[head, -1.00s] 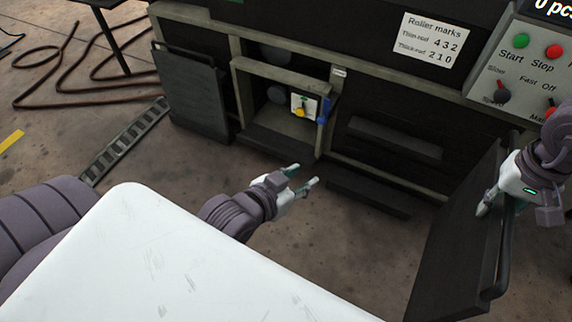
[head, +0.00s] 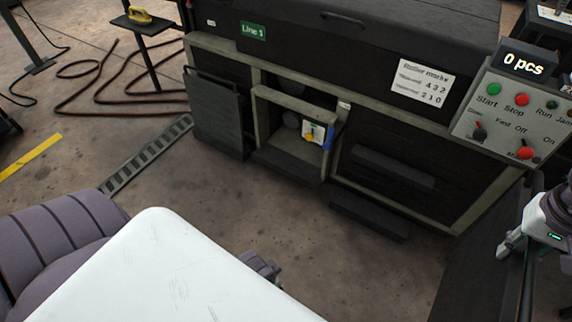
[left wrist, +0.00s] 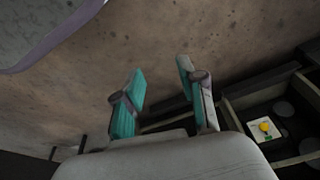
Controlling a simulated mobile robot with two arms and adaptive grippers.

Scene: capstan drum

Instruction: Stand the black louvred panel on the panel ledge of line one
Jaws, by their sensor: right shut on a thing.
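A large black panel (head: 478,268) with a long bar handle stands tilted at the lower right of the head view. It is cut off by the picture edge, and I cannot make out louvres on it. My right gripper (head: 508,242) is shut on this panel near its handle. Line one, marked by a green sign (head: 252,31), is the dark machine. Dark ledges (head: 368,214) project low on its front, left of the held panel; I cannot tell which is the panel ledge. My left gripper (left wrist: 161,72) is open and empty in the left wrist view, mostly hidden in the head view.
Another dark panel (head: 216,115) stands at the machine's left. An open bay (head: 290,160) holds a white plate with a yellow knob (head: 310,138). The control box (head: 515,115) juts out at right. Hoses (head: 95,70) lie at left. Floor before the machine is clear.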

